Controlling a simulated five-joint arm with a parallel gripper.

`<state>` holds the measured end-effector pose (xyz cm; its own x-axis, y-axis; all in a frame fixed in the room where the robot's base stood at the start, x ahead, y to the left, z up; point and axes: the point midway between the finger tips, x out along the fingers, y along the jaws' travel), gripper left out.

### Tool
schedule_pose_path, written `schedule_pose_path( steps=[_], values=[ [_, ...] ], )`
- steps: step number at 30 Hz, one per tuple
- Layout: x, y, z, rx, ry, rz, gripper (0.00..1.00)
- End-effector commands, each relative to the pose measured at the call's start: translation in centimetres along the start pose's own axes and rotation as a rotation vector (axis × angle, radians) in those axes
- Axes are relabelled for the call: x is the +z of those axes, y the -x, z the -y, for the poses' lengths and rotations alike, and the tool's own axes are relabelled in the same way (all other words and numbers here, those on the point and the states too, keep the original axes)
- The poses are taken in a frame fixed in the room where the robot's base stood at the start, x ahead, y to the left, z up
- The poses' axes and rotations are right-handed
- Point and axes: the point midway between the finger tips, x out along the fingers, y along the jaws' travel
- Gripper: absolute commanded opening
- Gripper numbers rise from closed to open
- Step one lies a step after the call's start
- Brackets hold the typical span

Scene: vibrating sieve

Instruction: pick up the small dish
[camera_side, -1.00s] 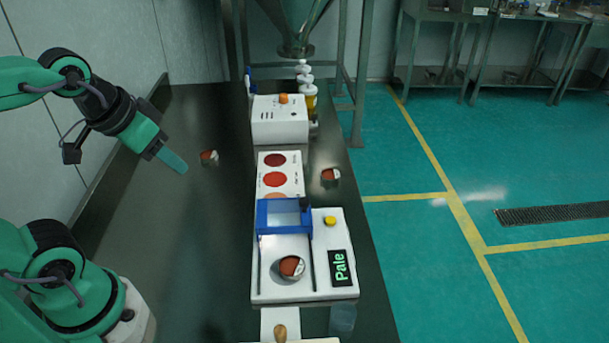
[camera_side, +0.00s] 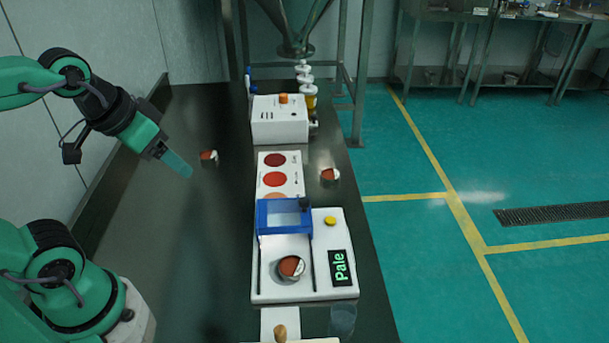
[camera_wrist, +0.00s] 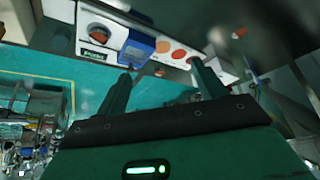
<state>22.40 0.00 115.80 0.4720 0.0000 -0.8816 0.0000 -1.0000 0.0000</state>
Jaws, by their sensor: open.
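Three small dishes with red-brown contents are in the side view. One dish (camera_side: 209,157) lies on the bare dark bench near my gripper. Another dish (camera_side: 330,175) sits right of the colour card, near the bench's right edge. A third dish (camera_side: 291,267) sits on the white device (camera_side: 325,285) with the "Pale" display. In the wrist view, dishes show on the device (camera_wrist: 100,32) and at the upper right (camera_wrist: 239,32). My gripper (camera_side: 178,163) is in the air, left of the nearest dish. In the wrist view its fingers (camera_wrist: 160,78) are apart with nothing held.
A blue-framed cover (camera_side: 284,217) stands on the device. The colour card (camera_side: 277,176) with red circles lies behind it. A white box (camera_side: 280,122) with an orange knob is farther back, below a metal hopper (camera_side: 297,25). The bench's left half is mostly clear.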

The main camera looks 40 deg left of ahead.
Motion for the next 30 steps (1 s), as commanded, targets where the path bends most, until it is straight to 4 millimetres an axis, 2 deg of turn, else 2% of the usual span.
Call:
schedule_pose_path(
  steps=[16,23,30],
  values=[
    [-0.7,-0.6,-0.7,0.012,0.042,0.029,0.71],
    [-2.2,-2.4,-2.6,0.032,0.153,0.103,0.71],
    [-3.7,-5.2,-5.6,0.03,0.298,0.201,0.71]
  ],
)
